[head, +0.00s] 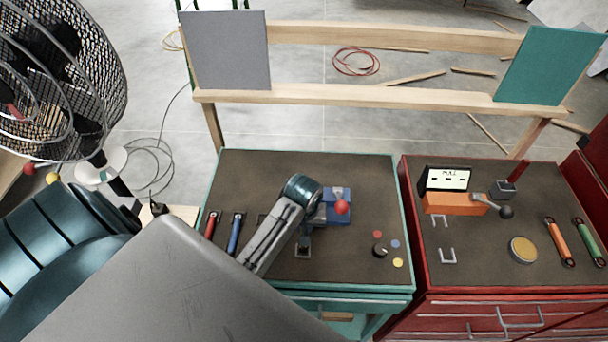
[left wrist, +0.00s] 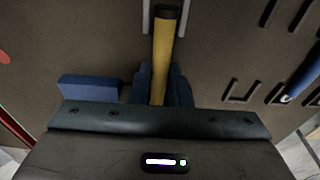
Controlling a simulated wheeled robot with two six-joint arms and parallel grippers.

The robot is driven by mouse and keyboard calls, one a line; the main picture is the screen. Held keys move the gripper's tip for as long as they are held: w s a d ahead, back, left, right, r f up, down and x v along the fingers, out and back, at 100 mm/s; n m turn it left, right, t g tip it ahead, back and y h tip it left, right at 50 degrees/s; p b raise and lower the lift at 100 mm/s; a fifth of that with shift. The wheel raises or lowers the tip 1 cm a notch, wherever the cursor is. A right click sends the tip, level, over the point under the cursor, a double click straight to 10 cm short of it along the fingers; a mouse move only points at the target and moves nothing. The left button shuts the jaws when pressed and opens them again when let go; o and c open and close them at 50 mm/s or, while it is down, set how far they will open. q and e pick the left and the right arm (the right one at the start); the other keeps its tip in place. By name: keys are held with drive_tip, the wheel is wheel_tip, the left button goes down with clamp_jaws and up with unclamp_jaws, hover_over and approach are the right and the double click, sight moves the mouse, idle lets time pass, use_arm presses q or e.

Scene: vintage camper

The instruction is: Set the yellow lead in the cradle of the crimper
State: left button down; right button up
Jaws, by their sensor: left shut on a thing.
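My left gripper (left wrist: 165,88) is shut on the yellow lead (left wrist: 162,50), whose black tip points to the top of the left wrist view. Two grey rails (left wrist: 146,14) flank the lead's outer end; whether it rests between them or hangs above cannot be told. A blue machine (head: 338,211) with a red ball knob (head: 342,207), seemingly the crimper, stands beside my left wrist on the teal cart. Its blue block (left wrist: 88,89) shows left of the fingers. In the head view my arm hides the lead. My right gripper is not in view.
A red lead (head: 211,224) and a blue lead (head: 235,232) lie left on the teal cart (head: 230,158). Small discs (head: 398,262) lie front right. The red cart (head: 412,235) holds an orange machine (head: 455,204), grey brackets, a round tin (head: 523,250) and orange and green leads.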

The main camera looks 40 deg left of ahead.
use_arm(q)
drive_tip(key=shift+f, duration=0.55)
drive_tip(key=c, duration=1.3)
unclamp_jaws()
drive_tip(key=shift+r, duration=0.1)
